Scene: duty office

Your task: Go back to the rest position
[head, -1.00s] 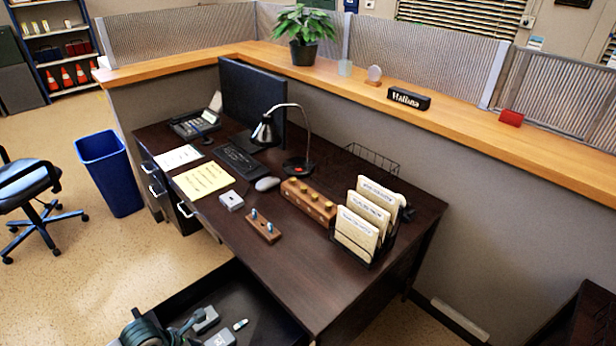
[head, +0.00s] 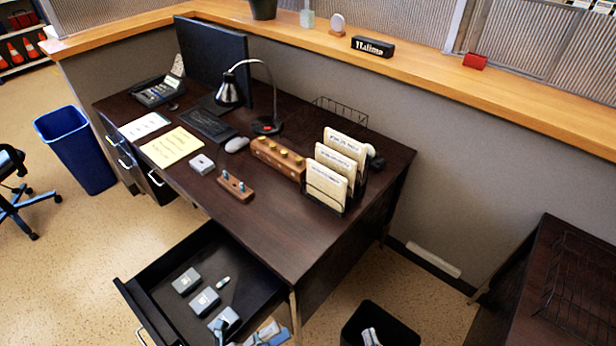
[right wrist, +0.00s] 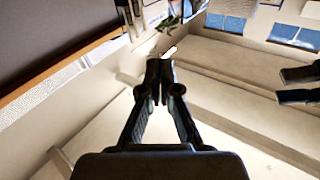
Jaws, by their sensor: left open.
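The head view shows neither gripper clearly. The right wrist view shows my right gripper (right wrist: 160,80) with its dark fingertips together and nothing visible between them. Two dark parallel prongs (right wrist: 299,85) reach in from the right edge of that view, spread apart and empty; they look like my left gripper's fingers. No gripper shows over the drawer.
The dark desk (head: 290,235) bears a lamp (head: 229,90), monitor (head: 212,65), wooden blocks (head: 277,160) and a file rack (head: 335,170). A blue bin (head: 78,150) stands left. A black bin (head: 385,325) and another dark table (head: 560,285) are at lower right. Floor between them is clear.

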